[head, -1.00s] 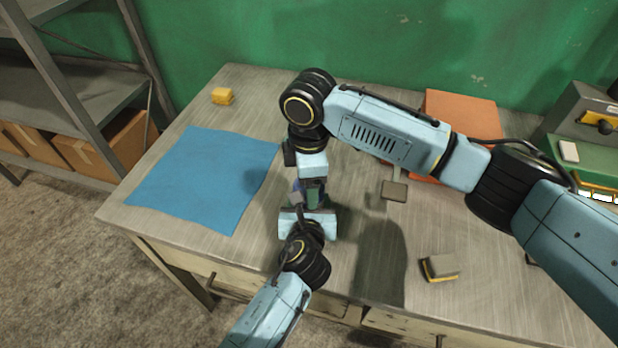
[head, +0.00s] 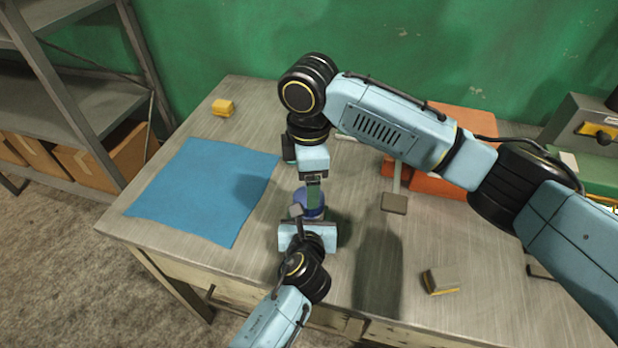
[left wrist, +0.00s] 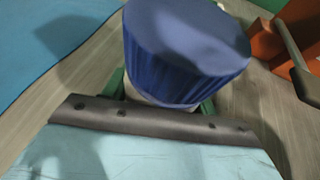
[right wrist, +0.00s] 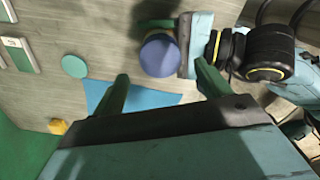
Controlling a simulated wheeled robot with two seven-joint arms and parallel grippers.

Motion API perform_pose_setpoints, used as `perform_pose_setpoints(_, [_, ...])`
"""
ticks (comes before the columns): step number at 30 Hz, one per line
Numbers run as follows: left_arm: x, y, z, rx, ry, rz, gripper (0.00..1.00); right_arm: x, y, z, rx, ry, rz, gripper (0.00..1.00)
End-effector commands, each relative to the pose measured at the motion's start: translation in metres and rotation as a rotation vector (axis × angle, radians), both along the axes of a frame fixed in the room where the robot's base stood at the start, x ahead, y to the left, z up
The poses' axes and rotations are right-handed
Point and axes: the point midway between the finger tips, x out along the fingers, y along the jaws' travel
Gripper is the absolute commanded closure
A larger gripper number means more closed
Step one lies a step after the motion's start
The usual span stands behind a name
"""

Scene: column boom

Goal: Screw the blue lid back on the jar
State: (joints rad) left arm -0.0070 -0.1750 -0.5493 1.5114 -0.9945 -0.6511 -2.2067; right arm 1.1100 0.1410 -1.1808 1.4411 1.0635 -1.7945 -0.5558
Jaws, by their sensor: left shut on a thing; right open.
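The jar shows only as a pale strip (left wrist: 160,98) under its blue lid in the left wrist view. The blue lid (left wrist: 187,40) sits on top of the jar and looks level; I cannot tell how tight it is. The lid also shows in the head view (head: 309,203) and the right wrist view (right wrist: 160,56). My left gripper (head: 307,230) is shut on the jar, below the lid, near the table's front. My right gripper (right wrist: 161,72) is open and empty, pointing down above the lid, its green fingers apart and clear of it.
A blue cloth (head: 205,190) lies to the left on the table (head: 265,100). A yellow block (head: 223,107) is behind it. A grey-and-yellow block (head: 441,281) lies at front right.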

Motion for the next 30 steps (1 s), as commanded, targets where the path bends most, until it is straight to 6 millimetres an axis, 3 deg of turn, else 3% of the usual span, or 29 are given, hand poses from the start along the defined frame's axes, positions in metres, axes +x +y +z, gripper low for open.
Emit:
perform_pose_setpoints(8, [0.000,0.000,0.000,0.001,0.001,0.001,1.00,0.000,0.000,0.002,0.000,0.000,0.156,0.27])
perform_pose_setpoints(24, [0.000,0.000,0.000,0.001,0.001,0.001,1.00,0.000,0.000,0.019,-0.001,-0.002,1.151,0.27])
perform_pose_setpoints(30, [0.000,0.000,0.000,0.001,0.001,0.001,1.00,0.000,0.000,0.024,-0.002,-0.002,1.423,0.27])
